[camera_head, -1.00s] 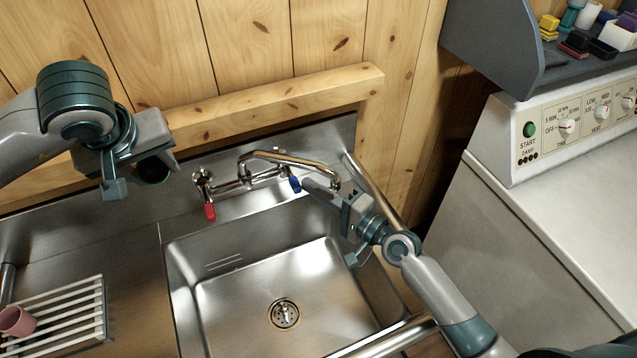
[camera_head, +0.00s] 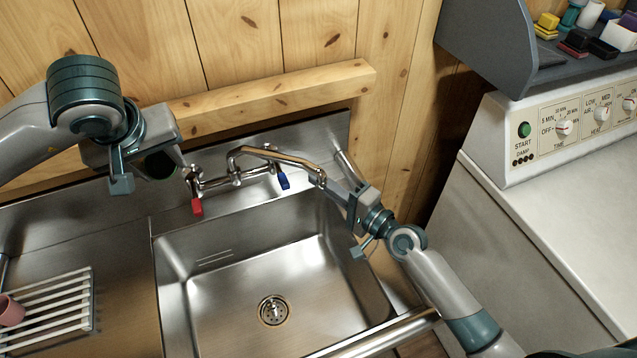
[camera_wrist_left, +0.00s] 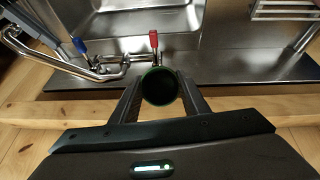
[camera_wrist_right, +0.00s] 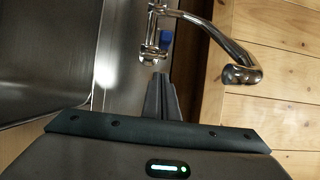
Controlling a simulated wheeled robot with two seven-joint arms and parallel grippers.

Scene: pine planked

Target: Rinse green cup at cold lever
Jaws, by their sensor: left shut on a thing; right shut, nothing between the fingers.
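My left gripper (camera_wrist_left: 160,95) is shut on the green cup (camera_wrist_left: 160,72), whose dark opening faces the left wrist camera. In the head view the cup is mostly hidden by the gripper, left of the tap. The blue lever (camera_head: 283,180) is on the tap's right side and the red lever (camera_head: 197,206) on its left. The metal spout (camera_head: 275,153) reaches right, and no water shows. My right gripper (camera_head: 328,184) is shut and empty by the spout's end. In the right wrist view its fingertips (camera_wrist_right: 160,78) point toward the blue lever (camera_wrist_right: 166,40), with a gap between.
The steel sink (camera_head: 215,265) is empty, with a drain (camera_head: 273,310). A pink cup (camera_head: 10,311) stands on a white rack (camera_head: 60,305) at left. A wooden rail (camera_head: 270,95) runs along the wall behind the tap. A white machine (camera_head: 560,200) stands at right.

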